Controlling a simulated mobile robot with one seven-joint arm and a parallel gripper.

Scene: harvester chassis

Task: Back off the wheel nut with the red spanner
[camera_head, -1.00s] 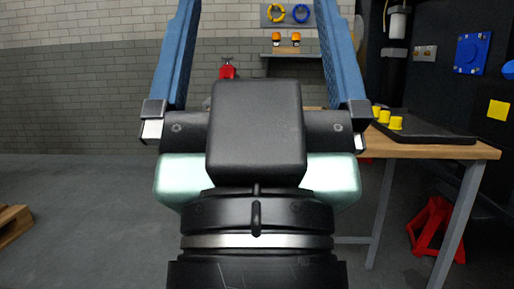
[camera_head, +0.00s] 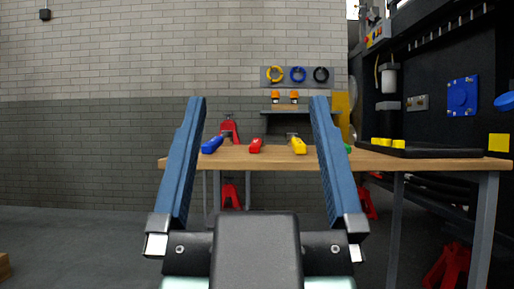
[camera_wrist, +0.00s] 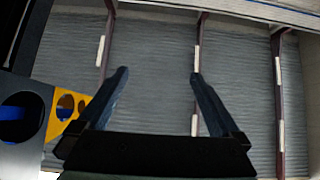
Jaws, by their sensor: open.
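A red-handled tool (camera_head: 256,146) lies on the wooden bench (camera_head: 400,164) in the head view, between a blue handle (camera_head: 212,145) and a yellow handle (camera_head: 298,145). It looks like the red spanner, but its far end is too small to make out. My gripper (camera_head: 258,100) is in the foreground with its two blue fingers spread wide and nothing between them. The red handle shows between the fingers, well beyond them. The wrist view also shows my gripper (camera_wrist: 159,73) open and empty, with a ribbed grey surface behind it. I see no wheel nut in either view.
A green end (camera_head: 348,149) shows beside the right finger. A dark tray (camera_head: 430,151) with yellow pieces sits on the bench's right. Red stands (camera_head: 448,268) are on the floor. A dark tool wall (camera_head: 440,70) closes the right side. Floor at left is mostly clear.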

